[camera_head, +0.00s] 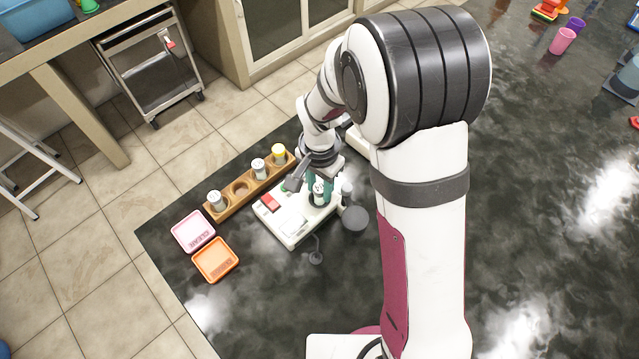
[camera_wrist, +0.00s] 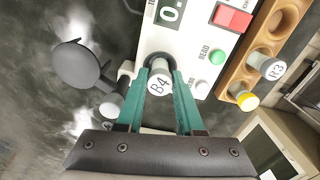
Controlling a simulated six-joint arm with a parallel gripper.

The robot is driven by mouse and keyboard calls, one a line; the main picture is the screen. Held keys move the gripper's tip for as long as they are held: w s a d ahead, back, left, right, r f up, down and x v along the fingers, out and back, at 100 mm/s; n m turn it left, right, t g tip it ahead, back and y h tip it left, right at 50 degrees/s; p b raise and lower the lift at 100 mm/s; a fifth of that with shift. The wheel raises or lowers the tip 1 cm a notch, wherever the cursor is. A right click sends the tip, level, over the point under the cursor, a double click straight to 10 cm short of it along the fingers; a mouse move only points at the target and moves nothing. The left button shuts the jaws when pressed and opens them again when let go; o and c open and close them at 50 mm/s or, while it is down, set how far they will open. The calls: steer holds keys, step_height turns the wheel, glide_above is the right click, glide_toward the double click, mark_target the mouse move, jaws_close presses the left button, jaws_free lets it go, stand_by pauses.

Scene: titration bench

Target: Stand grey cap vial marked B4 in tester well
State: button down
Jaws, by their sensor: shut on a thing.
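The vial with a grey cap marked B4 (camera_wrist: 158,85) is upright between my gripper's teal fingers in the wrist view. It also shows in the head view (camera_head: 319,188). My gripper (camera_wrist: 161,77) is shut on it. The white tester (camera_head: 291,237) has a dark round well ring (camera_wrist: 158,57), which shows just beyond the cap in the wrist view. The vial is at or over this well; I cannot tell how deep it sits, since the cap and fingers hide its lower part.
A wooden rack (camera_head: 226,203) beside the tester holds three vials, one marked R3 (camera_wrist: 272,68), and has an empty hole. Pink (camera_head: 193,231) and orange (camera_head: 215,260) trays lie left of the tester. A grey disc (camera_wrist: 76,65) on a stand is close by the well.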

steer(key=shift+f, duration=0.7)
steer(key=shift+c, duration=0.3)
jaws_free()
steer(key=shift+r, duration=3)
